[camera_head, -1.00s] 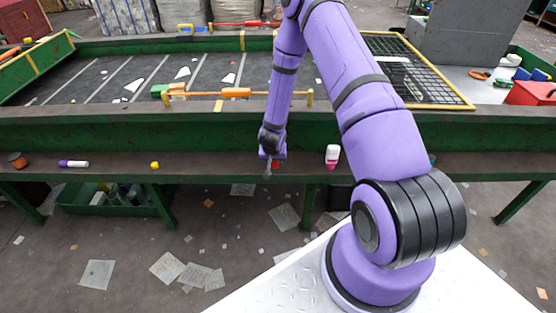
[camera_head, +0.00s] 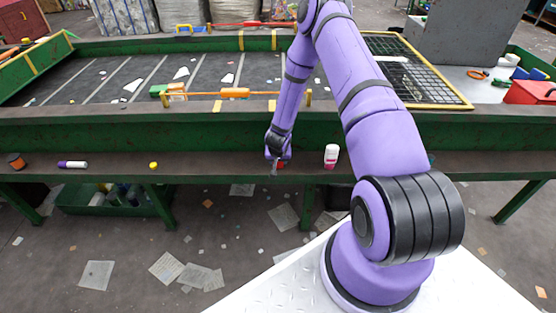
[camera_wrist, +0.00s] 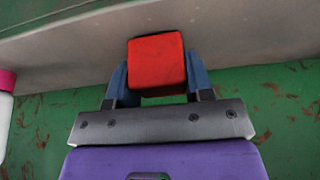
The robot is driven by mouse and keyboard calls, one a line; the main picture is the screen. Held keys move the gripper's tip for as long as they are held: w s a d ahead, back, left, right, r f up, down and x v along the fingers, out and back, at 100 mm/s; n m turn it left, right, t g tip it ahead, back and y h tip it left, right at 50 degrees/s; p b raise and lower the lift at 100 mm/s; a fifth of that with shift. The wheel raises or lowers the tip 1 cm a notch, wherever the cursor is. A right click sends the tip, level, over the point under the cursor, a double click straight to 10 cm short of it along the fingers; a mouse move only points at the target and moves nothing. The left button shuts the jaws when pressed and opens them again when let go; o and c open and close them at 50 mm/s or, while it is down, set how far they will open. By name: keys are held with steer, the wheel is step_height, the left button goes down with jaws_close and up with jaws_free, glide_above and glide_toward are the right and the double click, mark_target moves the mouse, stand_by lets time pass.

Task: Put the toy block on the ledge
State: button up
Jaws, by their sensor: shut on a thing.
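The toy block, a red cube (camera_wrist: 157,62), sits between the two blue fingers of my gripper (camera_wrist: 156,80) in the wrist view. The gripper is shut on it. In the head view my gripper (camera_head: 275,168) is at the ledge (camera_head: 220,169), the long brown shelf along the belt's front. Only a small red part of the block (camera_head: 282,165) shows there, the rest hidden by the gripper. The grey ledge (camera_wrist: 250,28) lies behind the block in the wrist view. I cannot tell whether the block touches it.
A white bottle with a pink part (camera_head: 331,156) stands on the ledge just right of my gripper. A yellow item (camera_head: 153,165), a purple-and-white tube (camera_head: 73,164) and an orange-brown item (camera_head: 16,160) are farther left. Bare ledge lies between the yellow item and my gripper.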

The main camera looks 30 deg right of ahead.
steer(key=shift+f, duration=0.1)
steer(key=o, duration=0.9)
